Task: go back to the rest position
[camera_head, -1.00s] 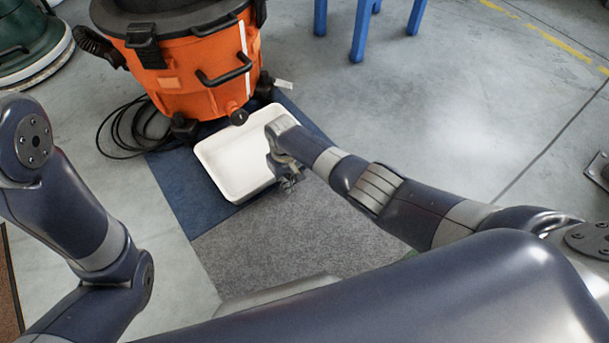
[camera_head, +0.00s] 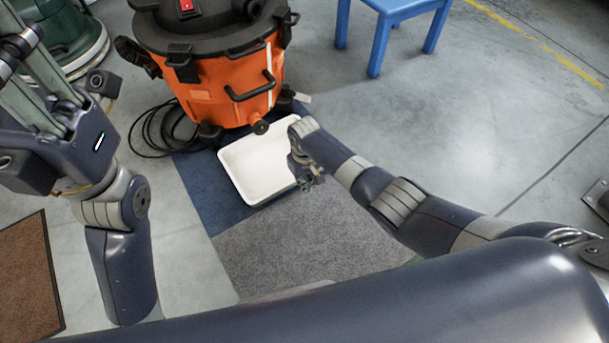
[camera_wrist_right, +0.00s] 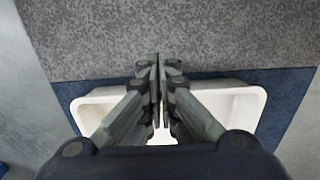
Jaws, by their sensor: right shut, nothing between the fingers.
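My right gripper (camera_head: 308,184) hangs at the right edge of a white tray (camera_head: 238,176) on the floor. In the right wrist view my right gripper (camera_wrist_right: 157,62) is shut with its fingers together and nothing between them. The tray also shows there behind the fingers (camera_wrist_right: 92,108), and its inside is largely hidden by the gripper. My left gripper (camera_head: 35,70) is raised at the left edge of the head view, its fingers pointing up and partly cut off; whether they are open is unclear.
An orange and black vacuum (camera_head: 215,85) stands behind the tray, with a black cable (camera_head: 160,130) beside it. A blue stool (camera_head: 400,12) stands further back. A grey mat (camera_head: 300,240) and a blue mat (camera_head: 195,185) lie below. The floor on the right is mostly clear.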

